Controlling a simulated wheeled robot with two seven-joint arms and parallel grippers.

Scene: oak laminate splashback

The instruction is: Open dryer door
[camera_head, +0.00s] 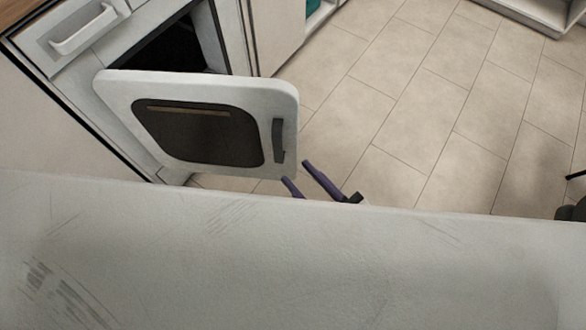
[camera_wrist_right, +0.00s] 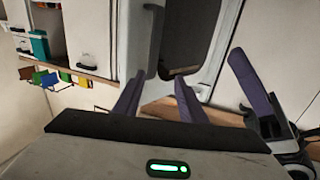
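The white dryer door (camera_head: 115,90) stands partly open in the head view, with a dark gap into the drum (camera_head: 172,50) behind it. It has a dark window (camera_head: 200,135) and a dark grey handle (camera_head: 278,140) near its right edge. The door's window also shows in the right wrist view (camera_wrist_right: 188,40). My right gripper (camera_head: 305,175) has its purple fingers apart and empty, just right of and below the handle. Its fingers show apart in the wrist view (camera_wrist_right: 160,95). Another purple-fingered gripper, apparently my left (camera_wrist_right: 248,78), is at the wrist view's right; its opening is unclear.
A drawer with a white handle (camera_head: 84,30) is on the dryer's upper front. A cabinet (camera_head: 273,35) stands beside the dryer. The tiled floor (camera_head: 410,100) to the right is clear, apart from a dark object (camera_head: 572,211) at the right edge.

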